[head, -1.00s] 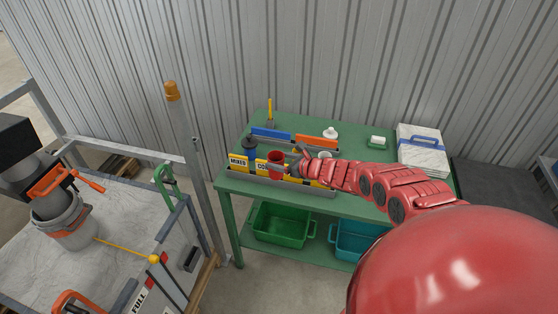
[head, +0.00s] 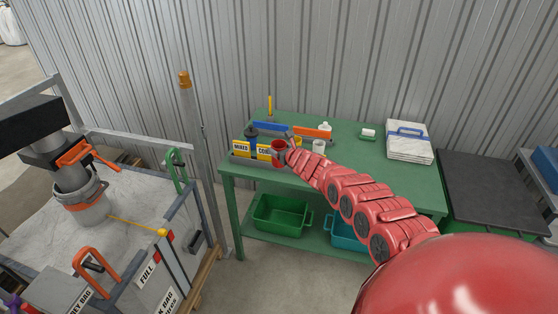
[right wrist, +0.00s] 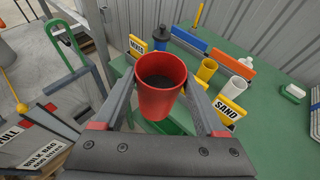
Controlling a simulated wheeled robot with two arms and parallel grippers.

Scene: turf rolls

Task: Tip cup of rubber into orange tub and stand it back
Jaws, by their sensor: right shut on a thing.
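My right gripper (head: 284,149) is shut on a red cup (head: 278,147), which stands out in the right wrist view (right wrist: 161,88) between the two fingers (right wrist: 160,105). The cup is about upright, mouth up, with dark material inside. It is near the yellow signs at the front left of the green table; whether it is clear of the rack cannot be told. An orange piece (head: 312,132) sits behind it on the table, also in the right wrist view (right wrist: 233,60); whether this is the orange tub is unclear. My left gripper is not in view.
The green table (head: 365,175) also holds a white cup (head: 319,147), a yellow cup (right wrist: 207,69), a blue piece (head: 271,127) and a white stack (head: 408,142). The table's middle right is clear.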

